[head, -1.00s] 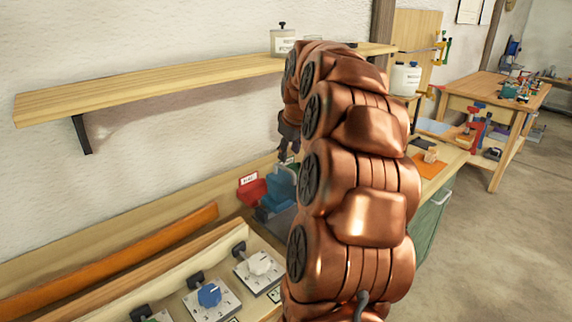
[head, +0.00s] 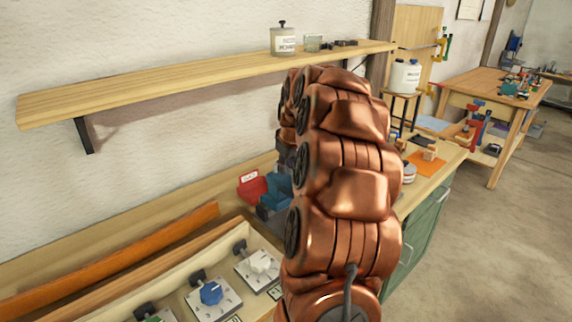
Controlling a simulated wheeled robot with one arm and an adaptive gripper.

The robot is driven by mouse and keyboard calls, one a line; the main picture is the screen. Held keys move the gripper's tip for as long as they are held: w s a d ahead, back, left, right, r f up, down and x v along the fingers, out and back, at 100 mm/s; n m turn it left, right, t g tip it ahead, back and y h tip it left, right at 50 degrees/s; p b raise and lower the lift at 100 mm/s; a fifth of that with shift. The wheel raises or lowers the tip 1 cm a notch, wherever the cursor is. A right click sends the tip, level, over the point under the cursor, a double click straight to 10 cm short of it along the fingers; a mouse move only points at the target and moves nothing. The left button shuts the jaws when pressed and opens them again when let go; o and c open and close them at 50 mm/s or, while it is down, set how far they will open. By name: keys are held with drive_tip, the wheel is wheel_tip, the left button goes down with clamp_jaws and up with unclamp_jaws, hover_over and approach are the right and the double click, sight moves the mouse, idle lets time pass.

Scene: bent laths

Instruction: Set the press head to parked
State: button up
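The press head cannot be made out for certain. A blue piece of equipment (head: 276,192) stands on the bench left of my arm, partly hidden by it. A red part (head: 252,187) with a white label sits at its left side. My copper arm rises through the middle of the picture. Only a dark bit of my gripper (head: 286,155) shows, at the arm's left edge just above the blue equipment. Its fingers are hidden, so I cannot tell whether it is open, or touching anything.
Plates with a white knob (head: 260,262) and a blue knob (head: 211,293) lie at the front. An orange bent lath (head: 110,262) lies along the wall. A wooden shelf (head: 180,83) overhangs the bench, bearing a canister (head: 283,41). An orange mat (head: 427,163) lies right of my arm.

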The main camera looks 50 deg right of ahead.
clamp_jaws()
drive_tip(key=shift+w+d, duration=0.1)
idle(0.4)
